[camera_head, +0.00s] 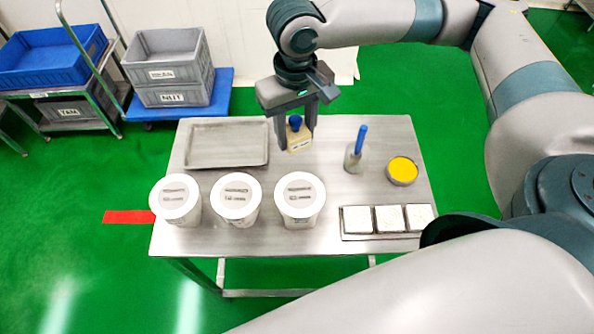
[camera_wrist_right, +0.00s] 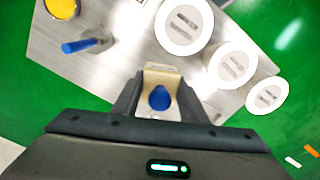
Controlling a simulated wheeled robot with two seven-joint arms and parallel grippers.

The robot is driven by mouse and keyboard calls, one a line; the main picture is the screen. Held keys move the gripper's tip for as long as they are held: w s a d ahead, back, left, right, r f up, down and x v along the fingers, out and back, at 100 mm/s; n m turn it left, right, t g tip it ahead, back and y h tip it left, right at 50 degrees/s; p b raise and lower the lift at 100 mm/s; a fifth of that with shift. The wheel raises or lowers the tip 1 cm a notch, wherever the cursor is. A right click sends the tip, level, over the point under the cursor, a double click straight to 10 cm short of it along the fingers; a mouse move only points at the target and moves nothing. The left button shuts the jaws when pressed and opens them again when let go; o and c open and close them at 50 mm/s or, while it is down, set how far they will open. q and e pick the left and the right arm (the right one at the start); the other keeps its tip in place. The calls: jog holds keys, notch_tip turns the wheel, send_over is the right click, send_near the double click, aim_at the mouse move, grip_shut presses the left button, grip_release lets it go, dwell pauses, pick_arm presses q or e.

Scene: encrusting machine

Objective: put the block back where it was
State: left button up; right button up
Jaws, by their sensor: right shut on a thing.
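A small beige block with a blue knob (camera_head: 299,141) is between the fingers of my right gripper (camera_head: 297,135). The gripper is shut on it, above the back part of the steel table (camera_head: 335,190), just right of the empty metal tray. In the right wrist view the block (camera_wrist_right: 161,82) shows between the two fingers, with its blue knob toward the camera. Whether the block touches the table is hard to tell. A flat holder with several white square blocks (camera_head: 388,219) sits at the table's front right. My left gripper is not in view.
An empty metal tray (camera_head: 227,143) lies at the table's back left. Three white lidded tubs (camera_head: 237,199) stand along the front left. A blue-handled tool in a small pot (camera_head: 355,152) and a yellow-topped tin (camera_head: 402,171) stand at right. Crates (camera_head: 170,68) stand behind.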

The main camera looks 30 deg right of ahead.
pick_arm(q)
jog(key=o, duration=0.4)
pick_arm(e)
jog(key=shift+w+a+f+p, duration=0.1)
jog(key=shift+w+a+p, duration=0.2)
jog(key=shift+w+p, duration=0.25)
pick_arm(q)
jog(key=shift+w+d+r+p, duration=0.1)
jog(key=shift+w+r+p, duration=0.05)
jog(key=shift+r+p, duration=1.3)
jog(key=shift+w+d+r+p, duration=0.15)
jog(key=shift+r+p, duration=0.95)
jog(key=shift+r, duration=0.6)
pick_arm(e)
jog(key=w+f+m, duration=0.4)
jog(key=f+m, duration=0.1)
jog(key=f, duration=0.1)
jog(key=shift+w+d, duration=0.15)
jog(key=shift+w, duration=0.2)
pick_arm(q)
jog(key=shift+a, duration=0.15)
